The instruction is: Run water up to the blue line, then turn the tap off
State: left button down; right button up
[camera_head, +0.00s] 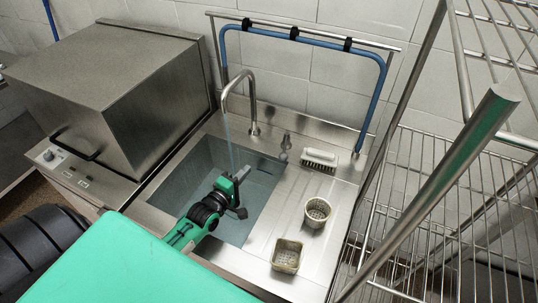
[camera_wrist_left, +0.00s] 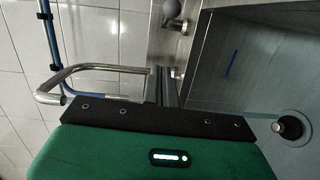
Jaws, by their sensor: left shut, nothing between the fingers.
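The steel sink basin (camera_head: 215,160) is set in the counter, with bluish water in it. The gooseneck tap (camera_head: 238,85) arches over it, and a thin stream of water (camera_head: 229,140) falls from its spout. A small tap lever (camera_head: 286,142) stands at the back, right of the tap; its rounded knob shows in the wrist view (camera_wrist_left: 172,10). The blue line (camera_wrist_left: 231,63) is a short mark on the basin wall. A drain plug (camera_wrist_left: 288,127) sits near it. I cannot tell the water level against the line. My left gripper (camera_head: 246,172) is shut and empty above the basin, apart from the lever. My right gripper is out of view.
A brush (camera_head: 320,159), a round perforated basket (camera_head: 317,212) and a square one (camera_head: 287,256) stand on the drainboard (camera_head: 262,238). A boxy steel machine (camera_head: 110,90) stands left. A wire rack (camera_head: 440,180) stands right. A blue hose (camera_head: 378,95) frames the tap.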

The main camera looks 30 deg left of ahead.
pick_arm(q)
jog(key=m, duration=0.2)
jog(key=p, duration=0.5)
send_near(285, 146)
jog(key=shift+w+a, duration=0.5)
jog(key=shift+w, duration=0.85)
jog(key=shift+f+h, duration=0.1)
jog(key=shift+h, duration=0.2)
jog(key=shift+d, duration=0.15)
